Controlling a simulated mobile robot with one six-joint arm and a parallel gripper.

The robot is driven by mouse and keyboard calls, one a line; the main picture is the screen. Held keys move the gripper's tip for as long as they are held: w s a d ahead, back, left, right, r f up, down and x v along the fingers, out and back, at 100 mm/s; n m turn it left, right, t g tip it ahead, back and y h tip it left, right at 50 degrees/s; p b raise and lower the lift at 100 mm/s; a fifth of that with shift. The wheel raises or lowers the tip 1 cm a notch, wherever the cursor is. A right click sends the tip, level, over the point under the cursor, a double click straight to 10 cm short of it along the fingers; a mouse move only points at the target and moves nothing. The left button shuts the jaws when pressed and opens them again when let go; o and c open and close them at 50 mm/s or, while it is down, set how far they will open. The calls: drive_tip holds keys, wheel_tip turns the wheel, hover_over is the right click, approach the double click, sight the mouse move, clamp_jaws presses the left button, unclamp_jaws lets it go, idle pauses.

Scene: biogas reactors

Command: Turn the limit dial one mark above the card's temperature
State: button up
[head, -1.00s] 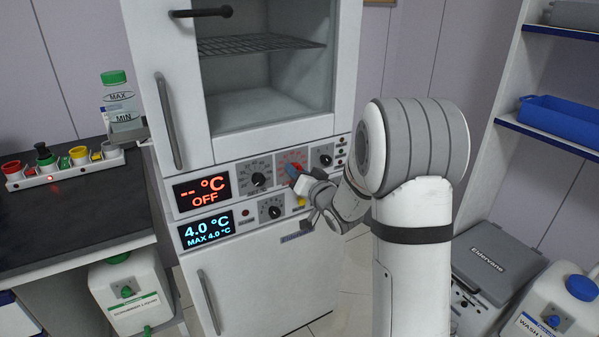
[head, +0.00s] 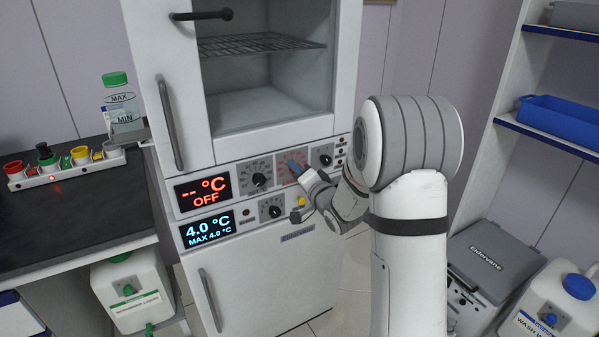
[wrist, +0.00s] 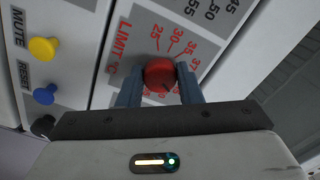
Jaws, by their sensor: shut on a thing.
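The red limit dial (wrist: 158,74) sits on a grey scale plate (wrist: 134,65) printed "LIMIT °C", with marks such as 25, 30 and 35 showing in the wrist view. My gripper (wrist: 160,86) is shut on this dial, one blue-grey finger on each side of it. The dial's pointer and the lower part of the scale are too hidden to read. In the head view my gripper (head: 297,170) is at the red-marked plate (head: 286,157) on the cabinet's control panel. I cannot make out a temperature card in either view.
The upper display (head: 203,191) reads "-- °C OFF" and the lower display (head: 208,228) reads "4.0 °C MAX 4.0 °C". Other black dials (head: 259,180) are close by. A yellow button (wrist: 42,49) and a blue button (wrist: 44,94) lie beside the limit plate.

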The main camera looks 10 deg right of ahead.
drive_tip(key=shift+d, duration=0.1)
drive_tip(key=o, duration=1)
drive_tip(key=v, duration=0.7)
drive_tip(key=shift+s, duration=0.35)
drive_tip(key=shift+d+r, duration=0.1)
